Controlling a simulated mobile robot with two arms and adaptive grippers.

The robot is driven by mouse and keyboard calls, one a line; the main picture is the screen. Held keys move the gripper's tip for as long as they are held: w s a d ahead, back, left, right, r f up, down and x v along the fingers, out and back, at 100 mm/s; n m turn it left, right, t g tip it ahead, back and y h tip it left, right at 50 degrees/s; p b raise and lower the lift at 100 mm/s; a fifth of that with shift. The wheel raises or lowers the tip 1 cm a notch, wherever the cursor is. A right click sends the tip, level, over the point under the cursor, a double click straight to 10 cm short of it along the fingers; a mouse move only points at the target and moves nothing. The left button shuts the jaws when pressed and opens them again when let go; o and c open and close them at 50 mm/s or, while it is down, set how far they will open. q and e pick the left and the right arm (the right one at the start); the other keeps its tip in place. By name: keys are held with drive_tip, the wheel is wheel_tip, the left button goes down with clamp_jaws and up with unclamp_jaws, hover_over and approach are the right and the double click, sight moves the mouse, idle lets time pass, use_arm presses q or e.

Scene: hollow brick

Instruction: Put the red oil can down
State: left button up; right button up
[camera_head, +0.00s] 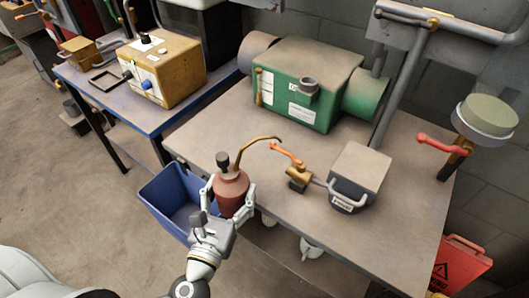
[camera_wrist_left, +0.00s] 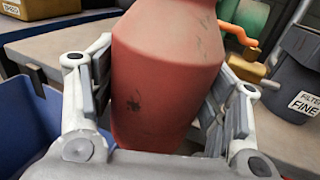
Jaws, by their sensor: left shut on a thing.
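The red oil can (camera_head: 231,190) has a dark cap and a thin curved brown spout that points right in the head view. It appears upright. My left gripper (camera_head: 228,200) is shut around its body, with one finger on each side. In the left wrist view the can (camera_wrist_left: 165,75) fills the middle between the fingers of my left gripper (camera_wrist_left: 160,105). The can is at the front left edge of the brown-topped table (camera_head: 400,215), beside a blue bin (camera_head: 165,190). I cannot tell whether its base touches the table. My right gripper is not in view.
A valve with an orange handle (camera_head: 286,153) and a grey filter box (camera_head: 360,170) stand right of the can. A green machine (camera_head: 310,85) stands at the back. A blue table (camera_head: 125,115) at left holds a yellow box (camera_head: 163,70). The table's front right is clear.

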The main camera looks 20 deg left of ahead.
use_arm(q)
drive_tip(key=w+p, duration=0.2)
drive_tip(key=w, duration=0.7)
drive_tip(key=shift+r, duration=0.15)
drive_tip(key=w, duration=0.5)
drive_tip(key=shift+w+d+f+p, duration=0.1)
drive_tip(key=shift+w+f+p, duration=0.05)
drive_tip(key=shift+f+p, duration=0.2)
drive_tip(key=shift+f, duration=0.15)
drive_tip(key=shift+f, duration=0.15)
drive_tip(key=o, duration=1.2)
drive_tip(key=shift+o, duration=0.3)
